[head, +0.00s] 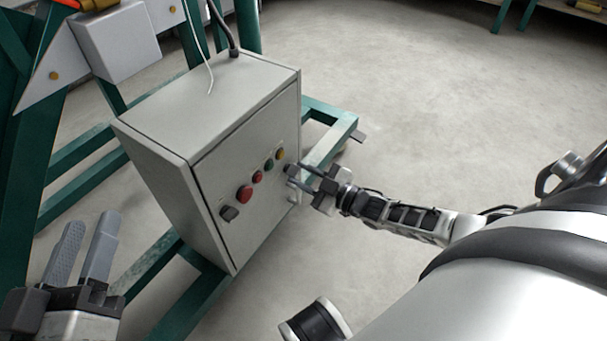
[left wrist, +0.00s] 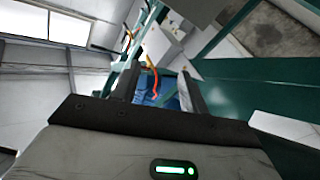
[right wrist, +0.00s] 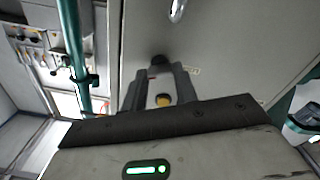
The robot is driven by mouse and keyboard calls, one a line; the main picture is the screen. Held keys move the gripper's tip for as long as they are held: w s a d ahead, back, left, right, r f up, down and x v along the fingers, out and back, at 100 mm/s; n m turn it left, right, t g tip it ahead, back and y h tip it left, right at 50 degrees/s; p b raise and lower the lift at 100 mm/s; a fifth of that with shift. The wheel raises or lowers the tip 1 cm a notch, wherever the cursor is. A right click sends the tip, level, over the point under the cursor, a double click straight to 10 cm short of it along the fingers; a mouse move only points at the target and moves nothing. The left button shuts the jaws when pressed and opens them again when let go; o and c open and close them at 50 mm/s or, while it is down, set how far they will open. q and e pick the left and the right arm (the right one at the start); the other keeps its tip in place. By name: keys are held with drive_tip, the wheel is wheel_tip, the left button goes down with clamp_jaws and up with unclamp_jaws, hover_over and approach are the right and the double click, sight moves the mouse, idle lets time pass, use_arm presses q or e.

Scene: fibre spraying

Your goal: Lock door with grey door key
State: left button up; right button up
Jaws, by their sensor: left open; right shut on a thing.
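The grey control cabinet (head: 225,125) stands in the middle of the head view with its door (head: 255,130) closed or nearly closed. My right gripper (head: 298,176) is at the door's right edge, beside the row of buttons. It is shut on a small dark grey piece (right wrist: 158,62), seemingly the door key. The fingers hide most of it, and I cannot tell how far it sits in the lock. A silver fitting (right wrist: 177,10) shows on the door in the right wrist view. My left gripper (head: 88,255) is open and empty, left of the cabinet and apart from it.
The door carries a black switch (head: 229,212), a large red button (head: 244,192), a smaller red one, a green one and a yellow one (head: 281,154). Green frame beams (head: 75,165) run behind and under the cabinet. The concrete floor (head: 400,90) to the right is clear.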

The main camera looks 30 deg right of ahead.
drive_tip(key=shift+n, duration=6.3)
drive_tip(key=o, duration=1)
use_arm(q)
drive_tip(key=f+g+p, duration=0.1)
drive_tip(key=s+f+g+y+p, duration=0.1)
drive_tip(key=f+p, duration=0.1)
drive_tip(key=shift+s+n, duration=0.2)
drive_tip(key=shift+n, duration=0.2)
use_arm(e)
drive_tip(key=v, duration=1.6)
